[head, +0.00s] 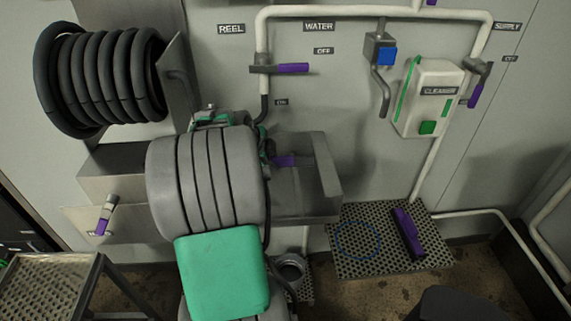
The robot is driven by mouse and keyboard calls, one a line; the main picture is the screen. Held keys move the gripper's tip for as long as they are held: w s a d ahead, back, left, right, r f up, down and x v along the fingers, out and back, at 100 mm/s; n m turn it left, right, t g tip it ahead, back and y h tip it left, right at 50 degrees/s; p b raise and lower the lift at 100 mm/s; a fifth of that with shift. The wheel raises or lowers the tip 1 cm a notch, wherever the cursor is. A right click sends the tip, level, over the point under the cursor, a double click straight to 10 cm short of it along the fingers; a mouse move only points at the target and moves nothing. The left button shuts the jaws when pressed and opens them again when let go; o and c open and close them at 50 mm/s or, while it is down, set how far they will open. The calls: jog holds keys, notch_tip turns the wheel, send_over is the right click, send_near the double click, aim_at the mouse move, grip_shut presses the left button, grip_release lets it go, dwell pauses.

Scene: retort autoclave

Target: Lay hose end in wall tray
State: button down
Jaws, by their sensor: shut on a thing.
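The wall tray (325,177) is a grey metal trough on the wall at the middle of the head view. My gripper (268,157) is mostly hidden behind my grey ribbed arm, at the tray's left part. Whether this piece touches the tray floor cannot be told. A thin black hose (268,215) hangs down beside my arm.
A black hose coil (100,78) hangs on the wall at upper left. Purple-handled valves (292,68) sit on white pipes above the tray. A cleaner box (428,97) is at right. A metal stand (50,280) is at lower left.

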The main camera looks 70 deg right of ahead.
jog(key=shift+w+a+f, duration=0.1)
jog(key=shift+w+f, duration=0.05)
jog(key=shift+f, duration=0.25)
notch_tip(320, 180, down, 7)
jog(key=b, duration=0.4)
jog(key=shift+b, duration=0.4)
jog(key=shift+f+b, duration=0.6)
jog(key=shift+b, duration=0.1)
jog(key=shift+f+b, duration=0.4)
jog(key=c, duration=1)
grip_release()
